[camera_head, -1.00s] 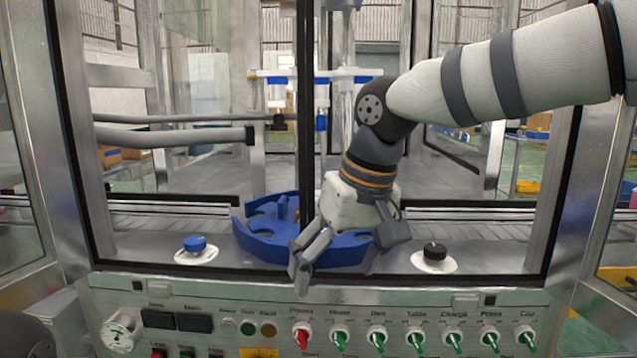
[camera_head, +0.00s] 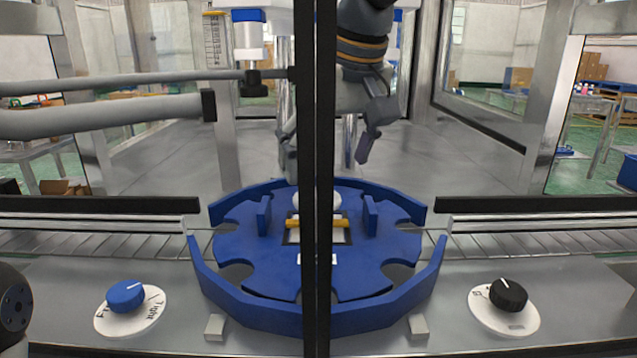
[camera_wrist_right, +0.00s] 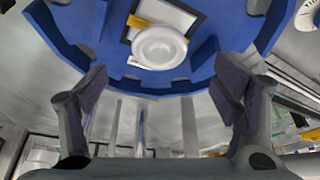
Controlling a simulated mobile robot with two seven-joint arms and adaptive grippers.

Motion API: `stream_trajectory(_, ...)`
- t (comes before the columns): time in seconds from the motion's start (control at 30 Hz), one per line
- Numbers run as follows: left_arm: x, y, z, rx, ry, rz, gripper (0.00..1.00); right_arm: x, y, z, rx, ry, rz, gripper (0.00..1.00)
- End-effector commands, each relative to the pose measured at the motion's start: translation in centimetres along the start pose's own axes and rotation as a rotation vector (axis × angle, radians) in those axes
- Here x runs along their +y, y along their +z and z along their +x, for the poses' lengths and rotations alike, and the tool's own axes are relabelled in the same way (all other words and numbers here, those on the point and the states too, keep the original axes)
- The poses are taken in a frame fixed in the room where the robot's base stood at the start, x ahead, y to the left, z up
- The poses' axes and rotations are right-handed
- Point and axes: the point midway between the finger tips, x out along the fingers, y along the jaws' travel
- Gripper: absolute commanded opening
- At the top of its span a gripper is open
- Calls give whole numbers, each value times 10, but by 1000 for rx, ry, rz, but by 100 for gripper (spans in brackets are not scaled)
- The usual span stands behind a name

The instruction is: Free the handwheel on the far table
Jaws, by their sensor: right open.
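A white round piece, which looks like the handwheel, sits near the middle of the blue round table (camera_head: 238,268). The black upright bar hides part of it in the head view; the wrist view shows the white round piece (camera_wrist_right: 159,47) whole. A yellow bar (camera_head: 333,223) lies beside it over a dark-framed square. My right gripper (camera_head: 326,165) points down above the white piece, behind the black bar. In the wrist view its fingers (camera_wrist_right: 162,88) are spread and empty, apart from the white piece. My left gripper is not in view.
The black upright bar (camera_head: 325,120) stands in front of the blue table's middle. Grey horizontal tubes (camera_head: 100,117) reach in from the left. A blue knob (camera_head: 126,296) and a black knob (camera_head: 508,294) sit on the front ledge. A roller conveyor (camera_head: 540,240) runs beside the table.

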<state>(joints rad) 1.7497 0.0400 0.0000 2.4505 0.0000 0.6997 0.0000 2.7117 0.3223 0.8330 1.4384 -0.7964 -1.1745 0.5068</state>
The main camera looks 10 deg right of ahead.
Motion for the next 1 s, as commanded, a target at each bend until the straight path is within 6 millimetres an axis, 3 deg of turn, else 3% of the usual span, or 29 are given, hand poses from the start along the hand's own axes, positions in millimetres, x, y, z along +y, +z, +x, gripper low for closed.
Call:
stream_trajectory(0.1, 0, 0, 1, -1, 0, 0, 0, 0, 1, 30, -7, -2, 0, 82)
stream_trajectory(0.23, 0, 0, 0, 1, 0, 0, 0, 0, 1, 51, -4, -1, 0, 82)
stream_trajectory(0.6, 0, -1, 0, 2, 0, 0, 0, 0, 0, 61, 0, -1, 0, 82)
stream_trajectory(0.8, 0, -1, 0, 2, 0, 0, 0, 0, 0, 61, -1, -1, 0, 36)
stream_trajectory(1.0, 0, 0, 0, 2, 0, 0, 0, 0, 0, 61, -1, -2, -3, 34)
